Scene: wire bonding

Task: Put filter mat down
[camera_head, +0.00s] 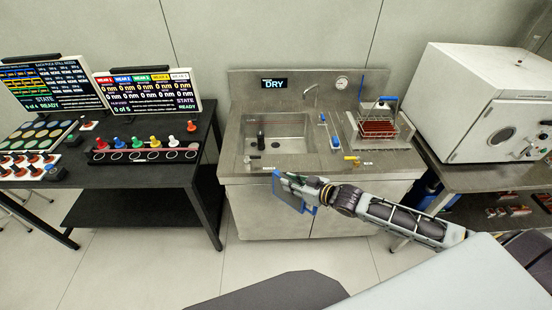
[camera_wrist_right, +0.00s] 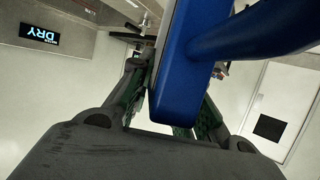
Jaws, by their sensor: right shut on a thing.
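The filter mat (camera_head: 287,195) looks like a grey panel with a blue frame. It hangs tilted in the air in front of the sink counter, below the counter's front edge. My right gripper (camera_head: 306,190) reaches in from the right and is shut on it. In the right wrist view, a thick blue bar and handle of the filter mat (camera_wrist_right: 178,85) sit between the green-lined fingers of my right gripper (camera_wrist_right: 170,112). The blue part hides much of that view. My left gripper is out of view.
The sink counter (camera_head: 238,172) has a basin (camera_head: 285,128), a faucet and a DRY display (camera_head: 273,84). A wire rack with a reddish load (camera_head: 377,128) stands at its right. A black table (camera_head: 130,176) with screens and colored pegs stands left, a white chamber (camera_head: 490,105) right.

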